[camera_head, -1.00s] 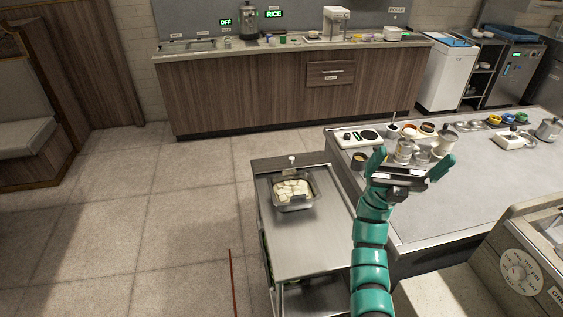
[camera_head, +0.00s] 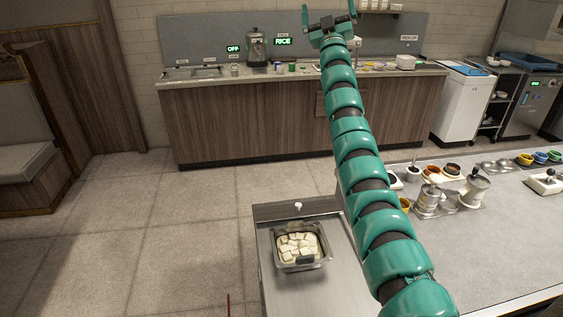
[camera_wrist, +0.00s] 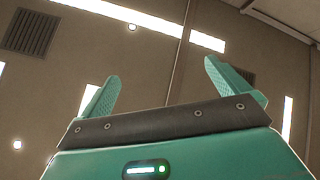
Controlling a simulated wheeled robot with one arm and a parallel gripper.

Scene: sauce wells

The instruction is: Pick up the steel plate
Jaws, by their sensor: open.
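I cannot pick out a separate steel plate with certainty in either view. My gripper (camera_head: 331,20) is raised high at the end of the extended arm, in front of the back wall in the head view. In the wrist view my gripper (camera_wrist: 161,70) has its two fingers spread apart, with nothing between them. Behind them are only the ceiling, its lights and vents. My arm hides part of the back counter and part of the right counter's left end.
A steel cart (camera_head: 330,293) holds a metal pan (camera_head: 322,262) of white blocks. The right counter (camera_head: 490,240) carries metal pots, a grinder-like pot (camera_head: 473,188) and small coloured bowls. The back counter (camera_head: 240,125) holds small items. The floor at left is clear.

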